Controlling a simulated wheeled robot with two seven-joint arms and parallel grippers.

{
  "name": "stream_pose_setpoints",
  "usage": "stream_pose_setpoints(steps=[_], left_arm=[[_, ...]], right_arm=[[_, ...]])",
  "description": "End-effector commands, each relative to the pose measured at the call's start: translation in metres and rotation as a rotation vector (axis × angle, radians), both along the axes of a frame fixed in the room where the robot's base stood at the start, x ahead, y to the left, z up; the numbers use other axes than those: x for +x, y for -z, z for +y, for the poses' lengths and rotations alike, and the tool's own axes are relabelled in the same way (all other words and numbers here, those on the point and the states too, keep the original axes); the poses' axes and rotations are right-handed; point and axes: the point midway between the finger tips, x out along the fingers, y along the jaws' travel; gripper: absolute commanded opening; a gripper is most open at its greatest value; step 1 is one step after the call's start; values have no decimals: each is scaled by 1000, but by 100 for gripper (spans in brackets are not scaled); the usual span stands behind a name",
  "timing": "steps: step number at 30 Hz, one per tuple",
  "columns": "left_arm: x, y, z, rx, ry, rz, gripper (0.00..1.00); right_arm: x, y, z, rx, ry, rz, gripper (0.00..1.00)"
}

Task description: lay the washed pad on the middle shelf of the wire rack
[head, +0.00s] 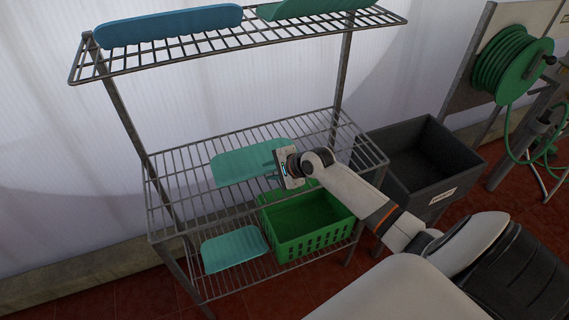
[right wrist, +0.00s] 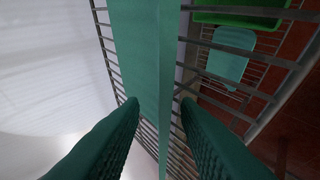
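The wire rack (head: 155,195) has three shelves. A teal pad (head: 238,164) lies about flat at the middle shelf (head: 190,205). It also fills the upper middle of the right wrist view (right wrist: 140,45). My right gripper (head: 277,169) is at the pad's right edge. In the right wrist view its dark green fingers (right wrist: 160,108) stand on either side of the pad's edge, with gaps showing, so it looks open around the pad. Whether the pad's whole underside touches the wires cannot be told. My left gripper is not in view.
A blue pad (head: 170,26) and a green pad (head: 310,7) lie on the top shelf. Another teal pad (head: 234,249) and a green basket (head: 308,232) are on the bottom shelf. A dark bin (head: 420,165) stands right of the rack, near a hose reel (head: 510,65).

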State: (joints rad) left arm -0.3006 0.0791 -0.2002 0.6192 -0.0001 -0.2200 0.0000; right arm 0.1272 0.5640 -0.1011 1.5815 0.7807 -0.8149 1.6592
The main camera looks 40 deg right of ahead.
Motion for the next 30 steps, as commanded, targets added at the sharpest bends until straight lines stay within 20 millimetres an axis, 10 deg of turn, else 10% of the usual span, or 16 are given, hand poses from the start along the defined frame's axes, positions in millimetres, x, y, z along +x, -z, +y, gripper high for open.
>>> stream_pose_setpoints(steps=[16, 30], left_arm=[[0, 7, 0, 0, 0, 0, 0], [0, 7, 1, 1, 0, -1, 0]], right_arm=[[-66, -59, -19, 0, -1, 0, 29], [-68, -27, 10, -232, -170, -128, 29]])
